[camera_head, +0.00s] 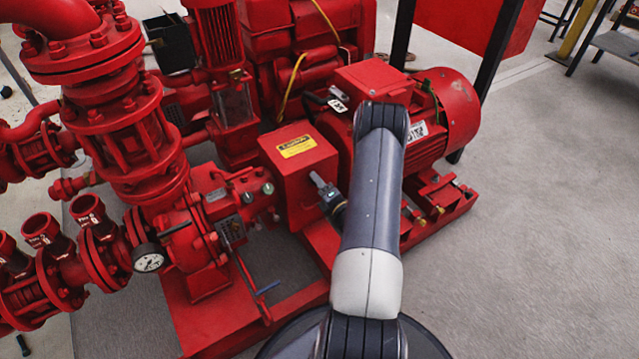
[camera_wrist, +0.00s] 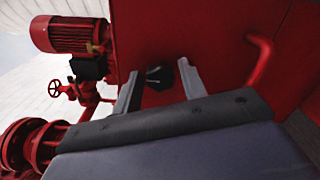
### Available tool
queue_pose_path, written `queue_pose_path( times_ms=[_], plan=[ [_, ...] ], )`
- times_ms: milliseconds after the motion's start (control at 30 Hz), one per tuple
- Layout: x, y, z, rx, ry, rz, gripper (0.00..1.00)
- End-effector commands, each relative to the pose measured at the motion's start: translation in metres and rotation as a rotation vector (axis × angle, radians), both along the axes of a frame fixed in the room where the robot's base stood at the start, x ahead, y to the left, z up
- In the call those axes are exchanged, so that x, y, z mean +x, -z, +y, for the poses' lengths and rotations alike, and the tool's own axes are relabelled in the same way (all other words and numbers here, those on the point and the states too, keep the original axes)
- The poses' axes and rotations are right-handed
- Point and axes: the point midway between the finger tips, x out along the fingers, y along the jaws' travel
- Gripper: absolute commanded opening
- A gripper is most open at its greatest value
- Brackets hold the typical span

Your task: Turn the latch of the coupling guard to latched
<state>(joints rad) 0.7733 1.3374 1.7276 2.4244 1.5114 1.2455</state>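The coupling guard (camera_head: 297,168) is a red box with a yellow caution label on its top, in the middle of the head view. Its red face (camera_wrist: 208,40) fills much of the wrist view. A small black latch knob (camera_wrist: 158,76) sits on that face. My gripper (camera_wrist: 158,88) is open, with one grey finger on each side of the knob and a visible gap to each. In the head view my gripper (camera_head: 318,181) is at the guard's right side, and the latch is hidden there. I cannot tell the latch's exact angle.
A red motor (camera_head: 446,108) stands right of the guard. Pump pipes and flanges (camera_head: 125,140) with a pressure gauge (camera_head: 149,258) fill the left. A red bar handle (camera_wrist: 262,60) is right of the knob in the wrist view. The floor (camera_head: 530,230) at right is clear.

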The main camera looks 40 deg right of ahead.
Motion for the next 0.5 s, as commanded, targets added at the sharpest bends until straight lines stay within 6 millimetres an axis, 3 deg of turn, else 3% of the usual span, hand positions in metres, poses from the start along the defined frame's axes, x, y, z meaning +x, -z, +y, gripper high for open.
queue_pose_path(
  times_ms=[100, 333, 500],
  plan=[
    [0.0, 0.0, 0.0, -0.001, 0.0, -0.001, 0.49],
    [0.0, -0.001, 0.0, -0.002, 0.0, -0.001, 0.49],
    [-0.017, -0.001, 0.0, 0.001, 0.003, 0.003, 0.49]
  ],
)
